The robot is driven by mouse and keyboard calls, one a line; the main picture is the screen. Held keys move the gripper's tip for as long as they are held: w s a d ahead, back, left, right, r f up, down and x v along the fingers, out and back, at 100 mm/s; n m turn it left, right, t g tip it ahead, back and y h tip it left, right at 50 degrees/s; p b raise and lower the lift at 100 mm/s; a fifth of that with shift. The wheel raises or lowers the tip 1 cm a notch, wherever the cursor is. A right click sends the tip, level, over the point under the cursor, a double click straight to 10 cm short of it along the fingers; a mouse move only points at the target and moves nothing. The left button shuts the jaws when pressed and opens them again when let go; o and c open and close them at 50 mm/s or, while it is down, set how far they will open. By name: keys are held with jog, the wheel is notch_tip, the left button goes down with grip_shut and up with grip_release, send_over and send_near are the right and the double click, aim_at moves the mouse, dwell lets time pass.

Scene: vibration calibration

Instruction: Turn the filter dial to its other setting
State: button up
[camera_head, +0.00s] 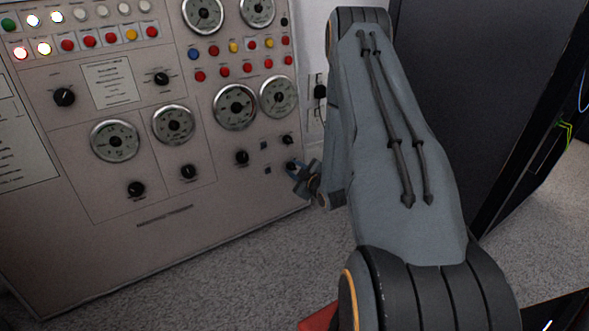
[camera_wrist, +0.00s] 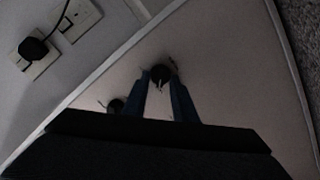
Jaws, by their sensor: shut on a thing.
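The control panel (camera_head: 110,205) fills the left of the head view and carries several black dials. My gripper (camera_head: 297,172) is at the panel's lower right edge, at a small black dial (camera_head: 291,165). In the wrist view my gripper (camera_wrist: 160,80) has its two fingers on either side of a round black dial (camera_wrist: 160,73), shut on it. A second black dial (camera_wrist: 116,105) sits just left of the fingers; in the head view a dial (camera_head: 288,140) shows just above the gripper. The dial labels are too small to read, so I cannot tell which dial is the filter dial.
Wall sockets (camera_wrist: 60,42) with a black plug (camera_wrist: 33,49) are beside the panel. A dark cabinet (camera_head: 450,90) stands right of my arm. Grey carpet (camera_head: 230,260) lies clear in front of the panel.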

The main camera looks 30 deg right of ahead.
jog(key=m+p, duration=0.2)
jog(key=p, duration=0.1)
jog(key=m+p, duration=0.1)
jog(key=p, duration=0.1)
jog(key=shift+d+r+m+y, duration=0.1)
jog(key=shift+r+m+y, duration=0.2)
jog(key=shift+m, duration=0.1)
jog(key=m+p, duration=0.4)
jog(key=shift+d+f+y, duration=0.1)
jog(key=shift+d+y, duration=0.1)
jog(key=shift+y, duration=0.2)
jog(key=m+p, duration=0.2)
jog(key=m, duration=0.2)
jog(key=shift+d+f, duration=0.1)
jog(key=shift+d, duration=0.05)
jog(key=shift+d+f+m+y+p, duration=0.1)
jog(key=shift+m+y+p, duration=0.25)
jog(key=shift+m, duration=0.75)
jog(key=shift+f+m+y+p, duration=0.1)
jog(key=shift+m+y+p, duration=0.2)
jog(key=shift+m, duration=0.8)
jog(key=o, duration=1)
jog(key=shift+p+v, duration=1.5)
jog(key=shift+v, duration=2.45)
